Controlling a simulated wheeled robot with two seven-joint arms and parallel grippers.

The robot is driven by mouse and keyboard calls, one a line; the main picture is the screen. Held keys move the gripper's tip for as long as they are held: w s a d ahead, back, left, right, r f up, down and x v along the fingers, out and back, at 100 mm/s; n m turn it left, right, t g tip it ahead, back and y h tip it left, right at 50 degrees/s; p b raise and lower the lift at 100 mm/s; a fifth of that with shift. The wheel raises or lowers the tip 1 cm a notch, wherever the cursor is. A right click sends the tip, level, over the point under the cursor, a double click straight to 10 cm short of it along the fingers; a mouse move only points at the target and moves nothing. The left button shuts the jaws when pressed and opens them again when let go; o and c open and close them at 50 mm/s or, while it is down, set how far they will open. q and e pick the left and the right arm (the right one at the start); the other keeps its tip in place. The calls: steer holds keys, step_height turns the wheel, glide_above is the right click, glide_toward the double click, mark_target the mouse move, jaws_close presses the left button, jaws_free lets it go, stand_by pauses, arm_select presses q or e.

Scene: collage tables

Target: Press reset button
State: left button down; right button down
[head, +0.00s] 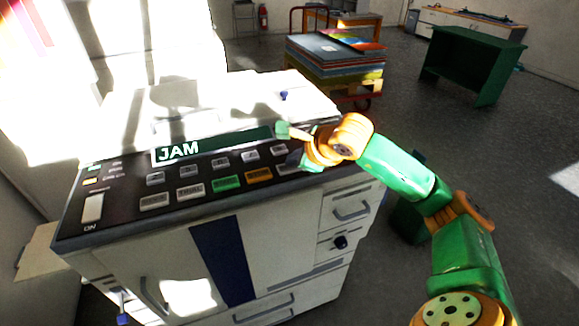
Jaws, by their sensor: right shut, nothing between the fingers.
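A white copier (170,255) stands in front of me with a sloped black control panel (125,205) on top. Its green display strip (215,145) reads "JAM". The panel carries two rows of grey buttons, a green button (227,183) and an orange button (258,175). The button labels are too small to read, so I cannot tell which one is reset. My right gripper (284,131) is shut and empty at the right end of the display. It hides part of the panel's right end; contact cannot be told. My left gripper is not in view.
A white ON switch (93,208) sits at the panel's left end. A cart with stacked colored sheets (330,65) stands behind the copier. A green table (475,50) stands at the back right. The floor between is open.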

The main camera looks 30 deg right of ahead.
mark_target(294, 169)
steer(key=shift+f, duration=0.2)
steer(key=shift+r, duration=0.15)
steer(key=shift+r+p, duration=0.5)
steer(key=shift+r, duration=0.2)
step_height(294, 169, up, 5)
steer(key=p, duration=0.4)
steer(key=shift+r, duration=0.15)
stand_by(0.3)
